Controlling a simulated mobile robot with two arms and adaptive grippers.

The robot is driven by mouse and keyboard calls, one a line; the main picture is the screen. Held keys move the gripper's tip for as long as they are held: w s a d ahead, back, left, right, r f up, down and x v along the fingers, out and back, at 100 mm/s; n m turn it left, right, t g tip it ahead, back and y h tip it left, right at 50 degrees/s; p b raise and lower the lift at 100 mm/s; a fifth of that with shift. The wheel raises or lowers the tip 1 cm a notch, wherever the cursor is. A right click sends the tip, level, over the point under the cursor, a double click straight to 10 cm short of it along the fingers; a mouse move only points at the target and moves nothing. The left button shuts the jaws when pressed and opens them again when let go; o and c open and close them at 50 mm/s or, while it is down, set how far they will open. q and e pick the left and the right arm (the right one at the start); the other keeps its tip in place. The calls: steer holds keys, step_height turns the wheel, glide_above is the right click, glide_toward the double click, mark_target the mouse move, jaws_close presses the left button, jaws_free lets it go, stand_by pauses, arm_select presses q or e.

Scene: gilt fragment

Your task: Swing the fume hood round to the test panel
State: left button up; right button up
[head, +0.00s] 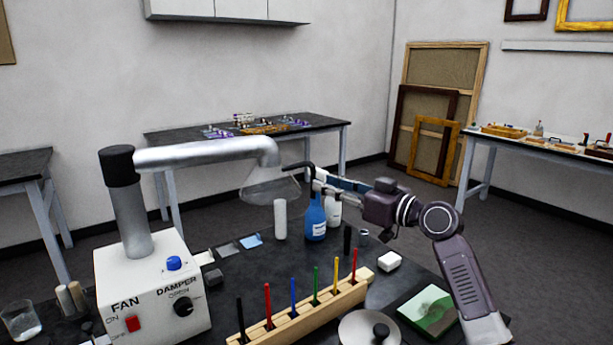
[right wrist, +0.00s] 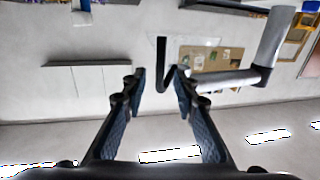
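The fume hood (head: 268,188) is a clear cone at the end of a silver duct arm, above the far part of the dark bench. Its black hooked handle (head: 299,165) sticks out to the right. My right gripper (head: 317,180) is open at the handle. In the right wrist view the handle's bar (right wrist: 161,62) shows between the open fingertips (right wrist: 160,78); I cannot tell whether it touches a finger. A small painted green and white panel (head: 428,308), apparently the test panel, lies at the bench's front right. My left gripper is out of view.
The white fan box (head: 150,290) carries the duct's post (head: 131,215). A blue bottle (head: 315,220), a white bottle (head: 334,212) and a white cylinder (head: 280,219) stand below the hood. A wooden rack (head: 300,322) with several coloured sticks crosses the front.

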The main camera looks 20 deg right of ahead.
mark_target(313, 178)
steer(key=p+x, duration=0.1)
steer(key=x, duration=0.3)
steer(key=shift+w+a+r, duration=0.15)
steer(key=shift+w+a, duration=0.05)
steer(key=shift+w, duration=0.1)
steer(key=shift+w+a, duration=0.15)
steer(key=shift+w, duration=0.1)
steer(key=c, duration=0.6)
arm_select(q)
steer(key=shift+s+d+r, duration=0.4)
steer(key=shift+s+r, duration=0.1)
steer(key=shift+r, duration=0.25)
arm_select(e)
jaws_close()
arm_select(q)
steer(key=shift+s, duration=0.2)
